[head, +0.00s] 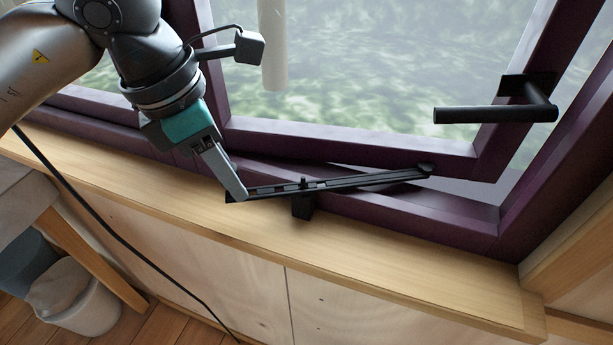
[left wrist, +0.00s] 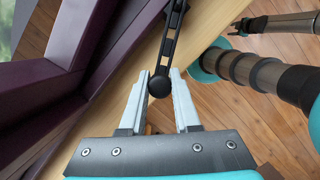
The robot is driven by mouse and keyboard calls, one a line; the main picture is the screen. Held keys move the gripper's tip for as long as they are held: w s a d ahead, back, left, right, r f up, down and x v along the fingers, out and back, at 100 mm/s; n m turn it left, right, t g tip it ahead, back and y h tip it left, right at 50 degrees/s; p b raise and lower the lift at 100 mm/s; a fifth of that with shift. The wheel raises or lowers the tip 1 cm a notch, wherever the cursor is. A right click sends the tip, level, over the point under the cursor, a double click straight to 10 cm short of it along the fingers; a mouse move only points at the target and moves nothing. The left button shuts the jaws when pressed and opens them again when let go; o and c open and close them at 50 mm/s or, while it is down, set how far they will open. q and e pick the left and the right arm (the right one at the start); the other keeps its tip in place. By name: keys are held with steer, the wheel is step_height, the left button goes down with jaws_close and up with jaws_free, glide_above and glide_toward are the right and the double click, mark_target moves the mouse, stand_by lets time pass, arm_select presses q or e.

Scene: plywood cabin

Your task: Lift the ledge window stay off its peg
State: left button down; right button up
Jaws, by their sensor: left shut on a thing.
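The window stay (head: 350,182) is a thin black bar with holes. Its right end meets the purple sash (head: 350,142), and its left end reaches over the wooden ledge. The peg (head: 303,182) pokes up at the bar's middle, above a small black bracket (head: 302,208) on the frame; the bar appears to sit on it. My left gripper (head: 240,194) is shut on the stay's left end. In the left wrist view the stay's round black knob (left wrist: 159,85) sits between the left gripper's pale fingers (left wrist: 168,88).
A black window handle (head: 495,114) juts out at the right. The wooden ledge (head: 400,262) is bare in front of the stay. A pale bin (head: 75,298) and a table leg (head: 95,260) stand at the lower left. A dark cable crosses the ledge.

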mark_target(232, 141)
arm_select(q)
steer(key=shift+y, duration=0.8)
steer(key=shift+w+d+r+p, duration=0.1)
steer(key=shift+d+r+p, duration=0.1)
steer(key=shift+r+p, duration=0.6)
steer(key=shift+s+d+r+p, duration=0.1)
steer(key=shift+d+r+p, duration=0.05)
steer(key=shift+r+p, duration=0.7)
steer(key=shift+w+d+r+p, duration=0.1)
steer(key=shift+d+r+p, duration=0.1)
steer(key=shift+r+p, duration=0.6)
steer(key=shift+d+p, duration=0.1)
steer(key=shift+p, duration=0.25)
steer(key=shift+g+y, duration=0.4)
steer(key=shift+y, duration=0.5)
steer(key=r+p, duration=0.1)
steer(key=d+r+p, duration=0.1)
steer(key=r+p, duration=0.1)
steer(key=shift+w+d+r+p, duration=0.15)
steer(key=shift+d+r+p, duration=0.1)
steer(key=shift+r+p, duration=0.15)
steer(key=c, duration=1.1)
jaws_free()
steer(key=shift+o, duration=0.9)
steer(key=shift+d+f, duration=0.1)
steer(key=o, duration=0.4)
steer(key=shift+c, duration=0.2)
